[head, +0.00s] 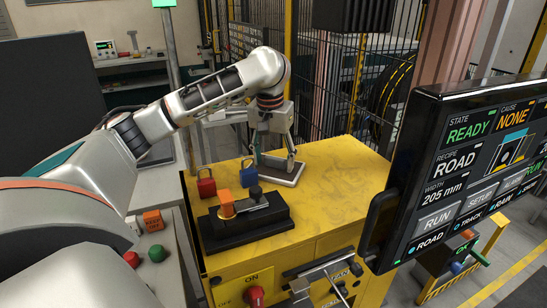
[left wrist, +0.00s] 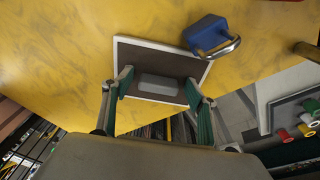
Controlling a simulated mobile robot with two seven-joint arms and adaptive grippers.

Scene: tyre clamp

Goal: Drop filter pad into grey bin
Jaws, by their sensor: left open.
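A flat dark pad with a pale rim, which I take for the filter pad (head: 290,175), lies on the yellow cabinet top near its back edge. In the left wrist view the pad (left wrist: 152,58) has a raised grey grip block (left wrist: 158,85) in its middle. My left gripper (head: 276,158) points down over the pad. In the left wrist view its open fingers (left wrist: 158,82) are on either side of the block with gaps, not holding it. I cannot make out a grey bin in either view. My right gripper is not in view.
A blue padlock (head: 248,175) sits close beside the pad, with a red padlock (head: 206,185) further left. A black fixture with an orange lever (head: 226,205) stands in front. A monitor (head: 470,170) stands at the right. The cabinet top (head: 340,185) right of the pad is clear.

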